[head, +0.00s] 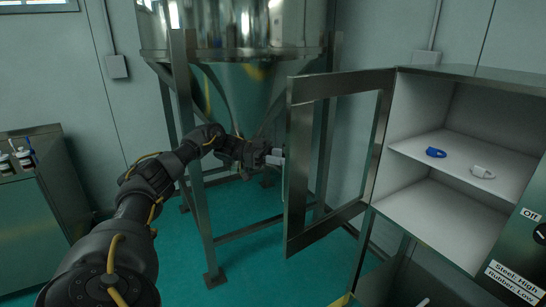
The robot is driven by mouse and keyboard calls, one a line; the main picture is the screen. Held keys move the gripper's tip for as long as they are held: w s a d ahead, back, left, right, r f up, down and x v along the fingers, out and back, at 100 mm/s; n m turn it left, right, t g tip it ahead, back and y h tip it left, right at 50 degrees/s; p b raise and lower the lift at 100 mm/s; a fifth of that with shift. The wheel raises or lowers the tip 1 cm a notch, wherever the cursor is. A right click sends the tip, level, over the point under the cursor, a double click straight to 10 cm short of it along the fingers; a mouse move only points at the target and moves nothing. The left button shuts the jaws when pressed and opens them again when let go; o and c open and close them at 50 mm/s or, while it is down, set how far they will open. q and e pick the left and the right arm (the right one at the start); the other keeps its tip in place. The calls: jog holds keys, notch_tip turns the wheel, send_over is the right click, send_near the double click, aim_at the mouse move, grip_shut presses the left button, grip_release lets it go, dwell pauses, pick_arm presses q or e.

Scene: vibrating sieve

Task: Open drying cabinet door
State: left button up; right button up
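The drying cabinet (450,207) stands at the right, a metal box with a white two-shelf inside. Its door (298,165), a metal frame around a see-through pane, hinges on the cabinet's left side and stands wide open, swung out to the left. A pale upright handle (284,182) is on the door's free edge. My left gripper (275,157) is at this handle, its light fingertips at or against the handle's upper part. The fingers are small and partly hidden, so I cannot tell whether they grip it. My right gripper is not in view.
A blue clip-like piece (436,152) and a white one (482,172) lie on the upper shelf. A large steel hopper (235,75) on a metal frame stands behind the door and my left arm. A control panel (528,245) is at the right. Green floor shows below.

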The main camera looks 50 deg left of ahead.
pick_arm(q)
jog(key=b+v, duration=0.1)
jog(key=v, duration=0.9)
jog(key=shift+a, duration=0.25)
jog(key=shift+s+d, duration=0.1)
jog(key=shift+d, duration=0.05)
dwell(0.3)
